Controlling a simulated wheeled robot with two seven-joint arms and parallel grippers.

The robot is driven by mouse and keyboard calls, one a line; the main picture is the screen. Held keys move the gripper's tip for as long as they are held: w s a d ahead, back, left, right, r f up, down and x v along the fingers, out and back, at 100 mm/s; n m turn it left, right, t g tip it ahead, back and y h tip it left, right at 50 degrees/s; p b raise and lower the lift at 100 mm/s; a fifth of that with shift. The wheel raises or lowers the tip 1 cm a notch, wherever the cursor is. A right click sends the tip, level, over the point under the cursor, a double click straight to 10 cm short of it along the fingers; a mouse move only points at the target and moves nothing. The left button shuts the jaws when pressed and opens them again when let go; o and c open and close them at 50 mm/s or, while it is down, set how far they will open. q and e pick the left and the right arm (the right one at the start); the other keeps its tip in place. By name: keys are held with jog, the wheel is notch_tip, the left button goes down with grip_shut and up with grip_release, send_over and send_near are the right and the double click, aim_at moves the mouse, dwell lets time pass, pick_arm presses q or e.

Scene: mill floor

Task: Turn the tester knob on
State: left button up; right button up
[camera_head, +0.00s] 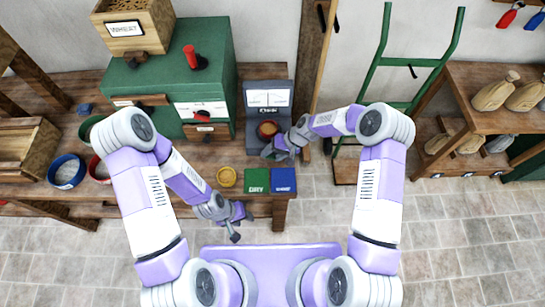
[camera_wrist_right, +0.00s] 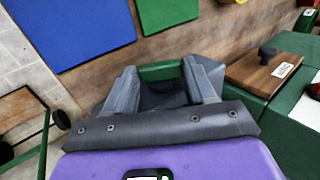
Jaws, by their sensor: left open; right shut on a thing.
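The tester (camera_head: 267,97) is a grey upright box with a white dial face at the back right of the bench. A red-brown round cup (camera_head: 267,130) sits low on its front. My right gripper (camera_head: 277,151) is at the tester's lower front. In the right wrist view, its fingers (camera_wrist_right: 163,85) are closed on a green bar-like piece (camera_wrist_right: 160,72), which looks like the tester knob; its pointing direction is hard to read. In the head view the gripper hides this piece. My left gripper (camera_head: 236,232) is open and empty, low in front of the bench edge.
A green DRY mat (camera_head: 257,182) and a blue mat (camera_head: 284,181) lie at the bench's right end, beside a yellow dish (camera_head: 227,177). A green machine (camera_head: 172,75) stands left of the tester. A green hand truck (camera_head: 382,75) stands to the right.

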dwell(0.4)
jog(key=o, duration=1)
jog(key=shift+o, duration=0.2)
jog(key=v, duration=0.7)
jog(key=shift+d, duration=0.25)
jog(key=shift+r, duration=0.15)
